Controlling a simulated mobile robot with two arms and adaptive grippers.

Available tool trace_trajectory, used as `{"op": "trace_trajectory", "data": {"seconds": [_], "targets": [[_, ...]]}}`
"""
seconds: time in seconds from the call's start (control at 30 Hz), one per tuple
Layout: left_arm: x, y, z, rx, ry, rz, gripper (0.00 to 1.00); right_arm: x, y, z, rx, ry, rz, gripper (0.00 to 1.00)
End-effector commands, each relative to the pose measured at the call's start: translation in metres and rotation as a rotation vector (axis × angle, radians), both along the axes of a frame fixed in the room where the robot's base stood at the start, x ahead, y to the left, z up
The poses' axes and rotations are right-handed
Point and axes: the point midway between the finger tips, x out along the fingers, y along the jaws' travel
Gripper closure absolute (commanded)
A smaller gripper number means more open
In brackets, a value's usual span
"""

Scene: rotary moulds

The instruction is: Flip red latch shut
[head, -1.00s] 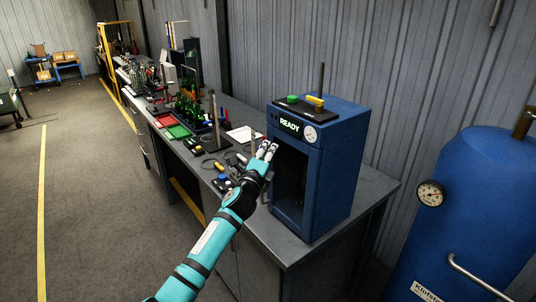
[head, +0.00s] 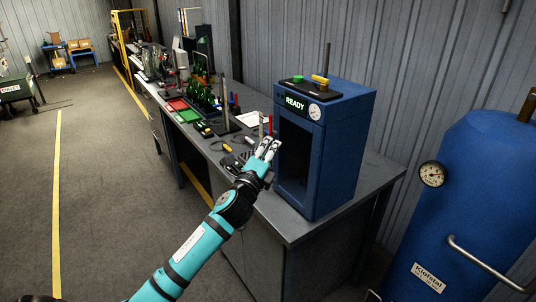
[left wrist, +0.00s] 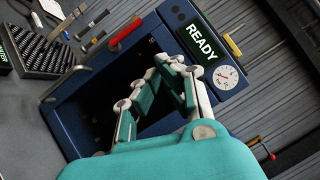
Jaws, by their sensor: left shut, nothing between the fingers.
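The blue cabinet (head: 340,150) stands on the bench with a lit READY display (head: 296,103) and a round gauge (head: 314,112). Its front shows a dark opening (head: 293,160). A red handle-like piece, likely the red latch (left wrist: 125,33), is at the opening's upper left edge in the left wrist view; a small red spot beside the cabinet in the head view may be the same piece. My left gripper (head: 269,147) is shut and empty, at the cabinet's front left edge; its fingers (left wrist: 168,68) cross the opening in the left wrist view. I cannot tell whether it touches anything. My right gripper is out of view.
A black plate (head: 299,85) with green and yellow knobs lies on the cabinet. Tools, green bottles (head: 200,92) and red and green trays (head: 187,116) crowd the bench to the left. A blue tank (head: 480,190) stands at right.

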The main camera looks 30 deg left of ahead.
Motion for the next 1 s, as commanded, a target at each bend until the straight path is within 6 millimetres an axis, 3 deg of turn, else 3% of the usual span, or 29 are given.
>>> {"op": "trace_trajectory", "data": {"seconds": [0.2, 0.77, 0.87, 0.97, 1.0], "targets": [[-0.017, -0.003, -0.001, 0.0, 0.001, 0.001, 1.0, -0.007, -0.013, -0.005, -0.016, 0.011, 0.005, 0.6], [-0.018, -0.003, 0.0, -0.002, 0.001, 0.001, 1.0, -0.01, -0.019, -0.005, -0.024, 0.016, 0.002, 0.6], [-0.016, -0.002, -0.014, -0.022, 0.021, 0.001, 1.0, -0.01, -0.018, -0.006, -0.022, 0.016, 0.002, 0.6], [-0.012, 0.001, -0.054, -0.089, 0.084, -0.002, 1.0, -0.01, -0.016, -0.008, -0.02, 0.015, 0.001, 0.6], [-0.011, 0.002, -0.078, -0.129, 0.119, -0.001, 1.0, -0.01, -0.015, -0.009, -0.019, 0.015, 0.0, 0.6]]}}
